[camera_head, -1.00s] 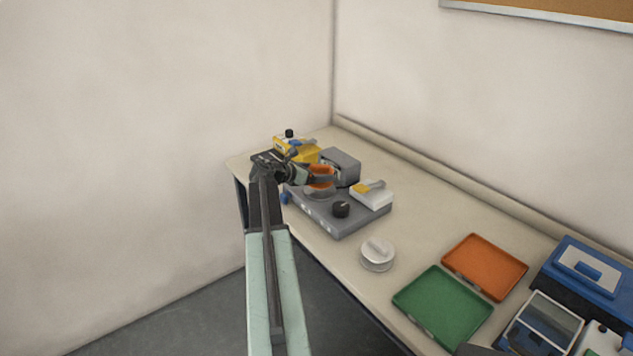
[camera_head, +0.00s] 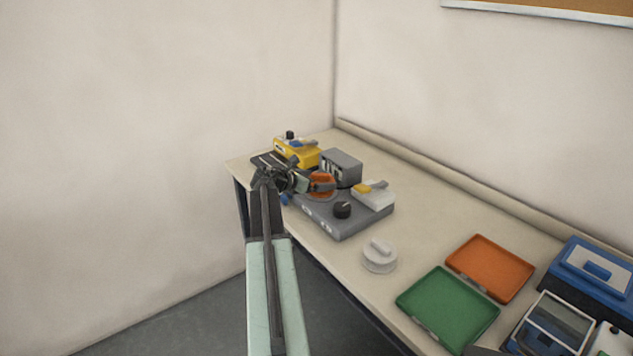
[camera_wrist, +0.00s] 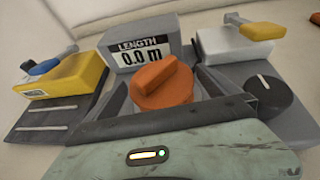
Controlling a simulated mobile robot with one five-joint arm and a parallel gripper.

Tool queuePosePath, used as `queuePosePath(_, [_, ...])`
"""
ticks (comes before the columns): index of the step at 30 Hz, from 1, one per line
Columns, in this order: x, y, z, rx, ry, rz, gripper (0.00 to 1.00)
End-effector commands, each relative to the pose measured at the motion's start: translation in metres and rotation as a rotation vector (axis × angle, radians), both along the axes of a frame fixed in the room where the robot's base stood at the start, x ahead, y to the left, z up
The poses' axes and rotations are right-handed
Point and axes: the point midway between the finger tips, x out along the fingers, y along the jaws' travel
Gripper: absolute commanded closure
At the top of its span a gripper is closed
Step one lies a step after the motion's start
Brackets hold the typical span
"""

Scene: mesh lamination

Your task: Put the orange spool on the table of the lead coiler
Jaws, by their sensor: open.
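The orange spool (camera_head: 321,180) sits on the round table (camera_head: 318,195) of the grey lead coiler (camera_head: 345,222). In the wrist view the orange spool (camera_wrist: 162,84) is upright with its grip bar on top, in front of the coiler's length display (camera_wrist: 145,52), which reads 0.0 m. My gripper (camera_head: 306,183) is open at the left side of the spool in the head view. In the wrist view its dark fingers spread to either side of the spool's near part, with a gap. The spool's underside is hidden.
A yellow device (camera_head: 297,152) stands behind on a dark base. The coiler has a black knob (camera_head: 342,209) and a white block with a yellow lever (camera_head: 372,194). A white lidded spool (camera_head: 379,256), green tray (camera_head: 447,308) and orange tray (camera_head: 489,268) lie to the right.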

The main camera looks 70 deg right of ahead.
Motion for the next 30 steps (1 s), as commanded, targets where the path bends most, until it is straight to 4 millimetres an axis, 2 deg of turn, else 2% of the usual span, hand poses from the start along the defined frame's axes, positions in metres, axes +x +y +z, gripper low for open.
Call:
queuePosePath(9, [0.029, 0.062, 0.034, -0.001, 0.001, 0.004, 0.0])
queuePosePath(15, [0.044, 0.092, 0.045, 0.0, 0.0, 0.001, 0.0])
queuePosePath(19, [0.048, 0.098, 0.047, 0.0, 0.0, 0.0, 0.0])
queuePosePath(28, [0.048, 0.099, 0.046, 0.0, 0.0, -0.001, 0.0])
queuePosePath(30, [0.056, 0.106, 0.043, 0.002, -0.026, -0.001, 0.0])
